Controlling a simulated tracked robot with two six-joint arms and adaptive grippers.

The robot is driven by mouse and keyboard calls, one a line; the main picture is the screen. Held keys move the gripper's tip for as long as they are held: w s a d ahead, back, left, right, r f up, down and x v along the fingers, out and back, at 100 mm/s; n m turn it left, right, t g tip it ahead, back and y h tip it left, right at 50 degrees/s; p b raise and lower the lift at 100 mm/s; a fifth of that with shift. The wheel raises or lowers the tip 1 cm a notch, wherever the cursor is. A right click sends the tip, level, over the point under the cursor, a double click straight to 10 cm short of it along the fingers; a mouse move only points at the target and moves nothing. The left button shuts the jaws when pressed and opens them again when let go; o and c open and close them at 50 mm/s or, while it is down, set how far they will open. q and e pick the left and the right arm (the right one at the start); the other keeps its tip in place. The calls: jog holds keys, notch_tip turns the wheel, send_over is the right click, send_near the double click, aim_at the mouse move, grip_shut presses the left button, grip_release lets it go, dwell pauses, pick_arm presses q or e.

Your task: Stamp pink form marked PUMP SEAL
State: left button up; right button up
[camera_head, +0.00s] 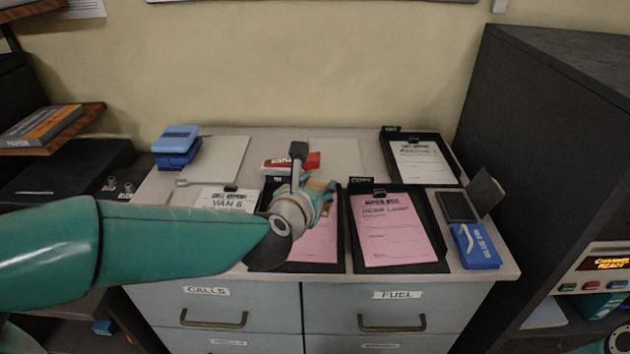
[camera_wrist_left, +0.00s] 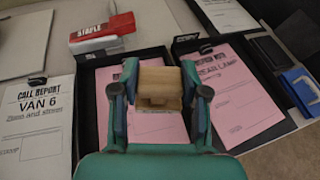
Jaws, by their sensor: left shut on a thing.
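My left gripper (camera_head: 318,192) is shut on a wooden stamp block (camera_wrist_left: 160,82), which sits between both fingers in the left wrist view (camera_wrist_left: 160,95). It is over the left pink form (camera_head: 318,242), which lies on a dark clipboard tray. That form's heading is largely hidden by the gripper and block, so I cannot read its mark. A second pink form (camera_head: 388,230), apparently marked REAR LAMP, lies on the dark tray to the right. An open dark ink pad (camera_head: 455,206) lies further right. I cannot tell whether the stamp touches the form. My right gripper is not in view.
A red and white staple box (camera_wrist_left: 102,32) stands behind the left pink form. A white VAN 6 report (camera_wrist_left: 32,125) lies left. A white form (camera_head: 422,162) is at the back right, and a blue box (camera_head: 475,247) at the front right. A tall dark cabinet (camera_head: 555,120) bounds the right side.

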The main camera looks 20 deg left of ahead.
pick_arm(q)
jog(key=shift+s+a+f+b, duration=0.1)
jog(key=shift+a+f+b, duration=0.2)
jog(key=shift+f+b, duration=0.4)
notch_tip(320, 180, down, 3)
jog(key=shift+a+f+b, duration=0.1)
jog(key=shift+f+b, duration=0.1)
jog(key=shift+b, duration=0.8)
jog(key=shift+f, duration=0.3)
jog(key=shift+s+f+b, duration=0.1)
jog(key=shift+f+b, duration=0.4)
jog(key=shift+b, duration=0.3)
jog(key=shift+r+p, duration=2.5)
jog(key=shift+r, duration=1.05)
